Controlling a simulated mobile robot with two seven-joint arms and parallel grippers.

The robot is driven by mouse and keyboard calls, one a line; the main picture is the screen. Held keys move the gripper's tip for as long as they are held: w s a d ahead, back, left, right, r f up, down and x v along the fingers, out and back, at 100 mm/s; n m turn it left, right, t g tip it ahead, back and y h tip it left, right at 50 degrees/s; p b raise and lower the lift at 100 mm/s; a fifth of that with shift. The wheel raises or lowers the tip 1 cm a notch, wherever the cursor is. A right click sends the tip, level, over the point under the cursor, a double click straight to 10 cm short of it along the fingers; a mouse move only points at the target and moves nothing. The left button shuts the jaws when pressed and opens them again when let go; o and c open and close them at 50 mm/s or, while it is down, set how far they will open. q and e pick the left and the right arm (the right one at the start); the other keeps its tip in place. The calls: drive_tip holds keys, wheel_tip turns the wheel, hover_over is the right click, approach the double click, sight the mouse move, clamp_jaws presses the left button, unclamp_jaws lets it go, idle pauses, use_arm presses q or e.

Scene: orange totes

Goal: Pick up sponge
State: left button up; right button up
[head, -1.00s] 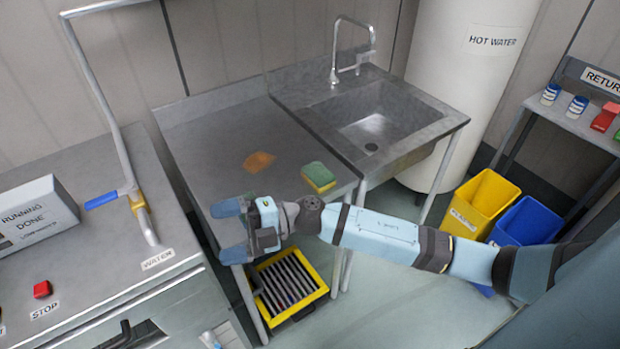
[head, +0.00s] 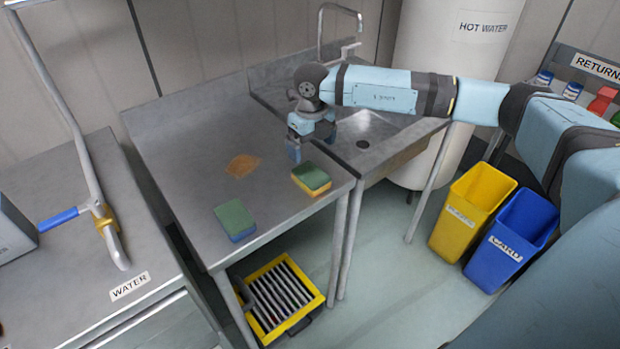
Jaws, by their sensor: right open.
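A green-topped sponge with a yellow body (head: 311,179) lies on the steel table (head: 190,160) near its right edge. A second sponge, green on top with a blue body (head: 235,221), lies near the table's front edge, to the left. My right gripper (head: 311,147) points down just behind the yellow sponge in the head view, with its jaws open and nothing seen between them. I cannot tell its exact height over the table. My left gripper is not in view.
An orange-brown stain (head: 243,166) is on the table. A sink (head: 375,130) with a faucet stands behind and right. A yellow bin (head: 472,212) and blue bin (head: 511,240) stand on the floor at right. A yellow-framed grate (head: 278,299) sits under the table.

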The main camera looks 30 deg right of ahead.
sight(311, 174)
wheel_tip(311, 174, down, 10)
drive_tip(key=shift+f, duration=0.1)
drive_tip(key=c, duration=1)
